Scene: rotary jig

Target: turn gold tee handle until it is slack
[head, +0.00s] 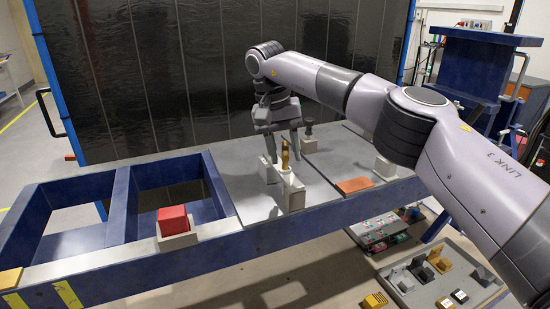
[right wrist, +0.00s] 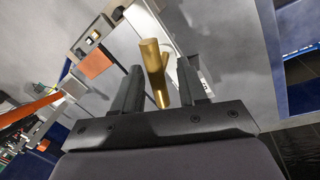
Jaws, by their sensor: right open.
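The gold tee handle (head: 285,158) stands on a pale grey block fixture (head: 291,196) near the middle of the bench in the head view. My right gripper (head: 281,146) is just above and around it, pointing down. In the right wrist view, the gold tee handle (right wrist: 158,72) lies between the two spread fingers of my right gripper (right wrist: 159,68). A gap shows on each side of the handle, so the fingers do not appear to touch it. My left gripper is out of view.
A red block (head: 172,219) sits in a grey holder at the left of the bench. An orange plate (head: 354,185) lies right of the fixture, and a dark knob (head: 309,129) stands behind it. A tray of small parts (head: 441,278) is at lower right.

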